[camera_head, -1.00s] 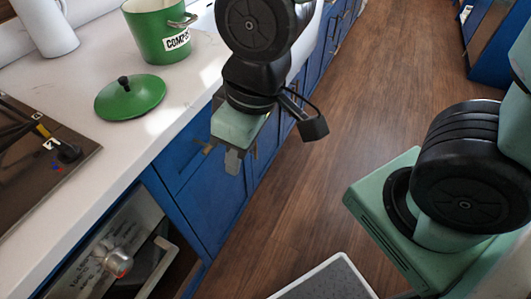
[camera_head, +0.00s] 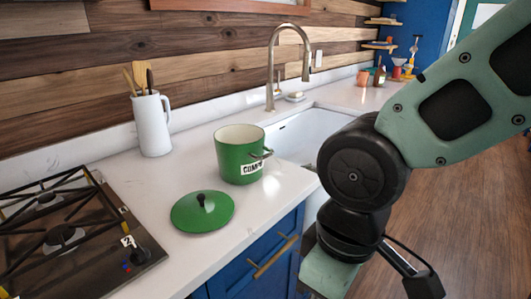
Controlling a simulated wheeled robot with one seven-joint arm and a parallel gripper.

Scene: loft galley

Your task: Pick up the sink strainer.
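I cannot make out a sink strainer in this view. The white sink (camera_head: 297,135) is set in the counter right of centre, below a brass tap (camera_head: 272,70). Part of its inside is hidden behind the green pot and my arm. My gripper (camera_head: 328,275) is at the bottom edge, in front of the blue cabinets and to the right of the pot. Only its green body shows. Its fingers are cut off by the frame, so whether they are open or shut is hidden.
A green compost pot (camera_head: 240,155) stands on the counter (camera_head: 160,255) beside the sink, its green lid (camera_head: 203,211) in front. A white jug (camera_head: 151,124) with utensils is behind. A gas hob (camera_head: 60,235) is at left. Wooden floor (camera_head: 450,220) is clear at right.

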